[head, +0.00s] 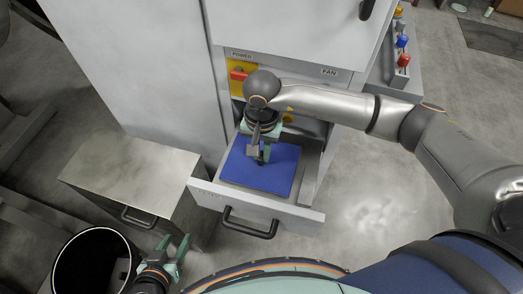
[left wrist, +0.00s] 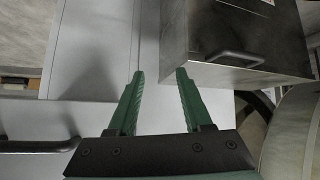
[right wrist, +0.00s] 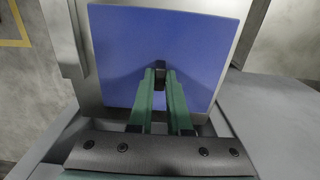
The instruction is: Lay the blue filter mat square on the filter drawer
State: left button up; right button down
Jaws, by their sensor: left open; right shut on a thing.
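The blue filter mat (head: 277,178) is at the open filter drawer (head: 205,196), within its walls in the head view. The mat (right wrist: 120,45) fills much of the right wrist view, its edges roughly in line with the drawer's. I cannot tell whether it rests fully on the drawer. My right gripper (head: 262,159) is over the mat, pointing down, its fingers shut on a small dark grip (right wrist: 160,68) at the mat's middle. My left gripper (head: 176,242) is open and empty, low in front of the drawer and left of it; its spread fingers (left wrist: 160,75) show in the left wrist view.
A metal-topped cabinet (head: 135,170) stands left of the drawer, with a round black bin (head: 92,262) in front. The black drawer handle (head: 250,228) sticks out forward. Power and fan controls (head: 240,75) are on the panel above. Open floor (head: 375,185) lies to the right.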

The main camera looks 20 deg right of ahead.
aim_at(262, 156)
jog(key=shift+f, duration=0.1)
jog(key=c, duration=0.9)
grip_release()
jog(key=shift+o, duration=0.2)
notch_tip(262, 156, up, 12)
jog(key=p, duration=0.1)
jog(key=shift+s, duration=0.1)
